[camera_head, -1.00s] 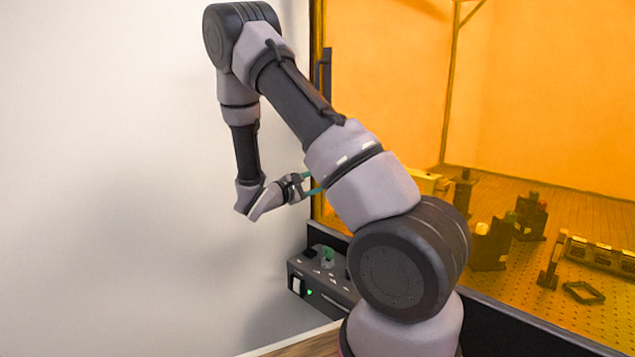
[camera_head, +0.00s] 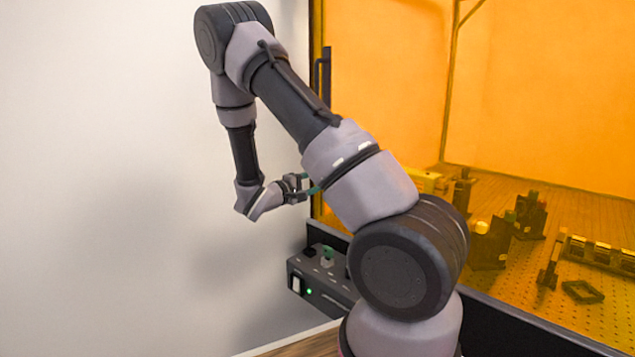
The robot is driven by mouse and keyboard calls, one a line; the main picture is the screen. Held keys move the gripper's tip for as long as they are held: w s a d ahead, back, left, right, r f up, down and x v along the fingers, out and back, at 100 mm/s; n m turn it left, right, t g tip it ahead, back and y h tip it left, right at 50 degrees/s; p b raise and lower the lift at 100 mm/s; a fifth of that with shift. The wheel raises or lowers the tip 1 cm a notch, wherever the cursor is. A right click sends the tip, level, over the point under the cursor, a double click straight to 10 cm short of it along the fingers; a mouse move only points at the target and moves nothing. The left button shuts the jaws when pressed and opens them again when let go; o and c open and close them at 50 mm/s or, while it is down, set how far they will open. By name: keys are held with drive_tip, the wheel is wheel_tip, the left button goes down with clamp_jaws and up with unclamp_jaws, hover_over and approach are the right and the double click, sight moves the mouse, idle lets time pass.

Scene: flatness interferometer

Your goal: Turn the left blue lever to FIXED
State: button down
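No blue lever can be made out in this view; my arm covers part of the scene. My gripper (camera_head: 309,183) is to the left of my arm's thick upper link, in front of the orange panel's left edge. Its two teal fingertips are apart with nothing seen between them, so it looks open. It is above a dark control box (camera_head: 322,297), clear of it. The box has a green knob (camera_head: 327,254) on top and small pale labels too small to read.
The box front has a white switch (camera_head: 296,284) and a lit green lamp (camera_head: 309,291). A transparent orange enclosure (camera_head: 540,100) fills the right, with optical parts on a perforated plate inside. A dark vertical handle (camera_head: 323,75) is on its left edge. A white wall is at left.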

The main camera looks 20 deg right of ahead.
idle(0.3)
drive_tip(key=shift+c, duration=1.6)
unclamp_jaws()
drive_tip(key=v, duration=1.1)
drive_tip(key=s+d+r+m+g+y, duration=0.25)
drive_tip(key=s+r+g+y, duration=0.2)
drive_tip(key=s, duration=0.25)
drive_tip(key=s+d+r+m+g+y, duration=0.25)
drive_tip(key=s+m+y, duration=0.2)
drive_tip(key=s, duration=0.25)
drive_tip(key=s+a+r+t+y, duration=0.4)
drive_tip(key=r+y, duration=0.1)
drive_tip(key=r, duration=0.2)
drive_tip(key=s+a+r+m+t+y, duration=0.1)
drive_tip(key=s+a+r+t+y, duration=0.3)
drive_tip(key=r, duration=0.3)
drive_tip(key=shift+s+a+r+m+y, duration=0.3)
drive_tip(key=shift+a+y, duration=0.2)
drive_tip(key=shift+a, duration=0.35)
